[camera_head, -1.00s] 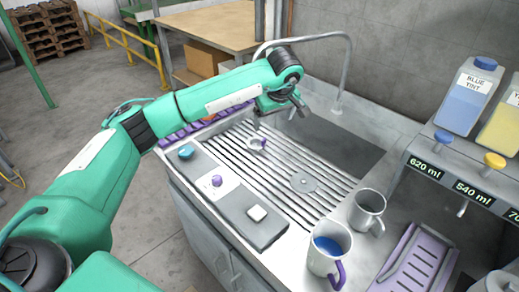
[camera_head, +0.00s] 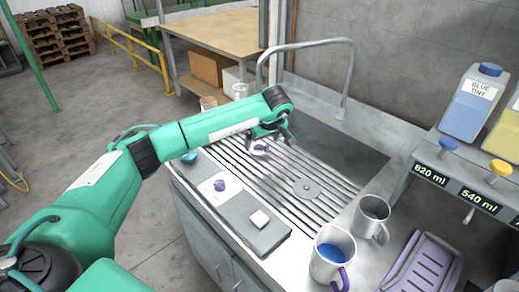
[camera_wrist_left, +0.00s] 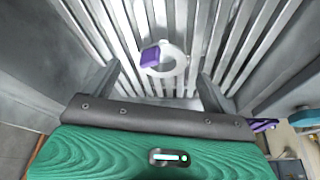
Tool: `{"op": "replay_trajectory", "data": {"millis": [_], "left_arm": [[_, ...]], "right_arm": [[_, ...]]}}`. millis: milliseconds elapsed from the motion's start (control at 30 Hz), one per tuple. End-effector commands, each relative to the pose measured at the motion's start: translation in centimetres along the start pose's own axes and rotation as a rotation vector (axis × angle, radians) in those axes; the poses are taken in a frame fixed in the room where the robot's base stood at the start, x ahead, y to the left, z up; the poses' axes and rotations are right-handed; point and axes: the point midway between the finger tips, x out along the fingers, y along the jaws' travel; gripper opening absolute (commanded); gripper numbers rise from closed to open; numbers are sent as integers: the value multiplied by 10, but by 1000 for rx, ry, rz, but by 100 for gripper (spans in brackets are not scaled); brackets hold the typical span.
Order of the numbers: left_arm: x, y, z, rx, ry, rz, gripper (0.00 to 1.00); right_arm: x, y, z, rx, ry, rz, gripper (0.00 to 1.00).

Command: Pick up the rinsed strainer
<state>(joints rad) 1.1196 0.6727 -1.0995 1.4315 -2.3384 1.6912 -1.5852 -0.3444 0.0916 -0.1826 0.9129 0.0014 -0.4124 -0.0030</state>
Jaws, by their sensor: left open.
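The strainer (camera_head: 261,148), a small pale ring with a purple tab, lies on the ribbed drainboard (camera_head: 270,177) beside the sink. In the left wrist view the strainer (camera_wrist_left: 176,68) lies ahead between the spread fingers, with its purple tab to the left. My left gripper (camera_head: 272,138) is open and empty, above and close to the strainer, pointing down at the drainboard. It also shows in the wrist view (camera_wrist_left: 160,82). I cannot tell the exact gap in height. My right gripper is out of view.
A grey round disc (camera_head: 307,188) lies on the drainboard. Two mugs (camera_head: 373,215) (camera_head: 330,250) stand at right. The tall faucet (camera_head: 345,80) arches behind the sink.

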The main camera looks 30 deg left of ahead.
Motion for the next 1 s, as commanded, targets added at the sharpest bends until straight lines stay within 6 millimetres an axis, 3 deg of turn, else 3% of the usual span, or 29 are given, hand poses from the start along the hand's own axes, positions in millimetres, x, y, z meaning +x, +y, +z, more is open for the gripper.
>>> {"op": "replay_trajectory", "data": {"millis": [233, 533, 767, 867, 1000], "left_arm": [[33, -3, 1, 0, -1, -2, 87], [38, -3, 1, 0, 0, -1, 87], [38, -3, 1, 0, 0, -1, 42], [38, -3, 1, 0, 0, -1, 36], [38, -3, 1, 0, 0, -1, 36]], "right_arm": [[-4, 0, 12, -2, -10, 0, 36], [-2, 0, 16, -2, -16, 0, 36], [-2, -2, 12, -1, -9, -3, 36], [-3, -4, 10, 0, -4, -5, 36], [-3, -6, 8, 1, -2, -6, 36]]}}
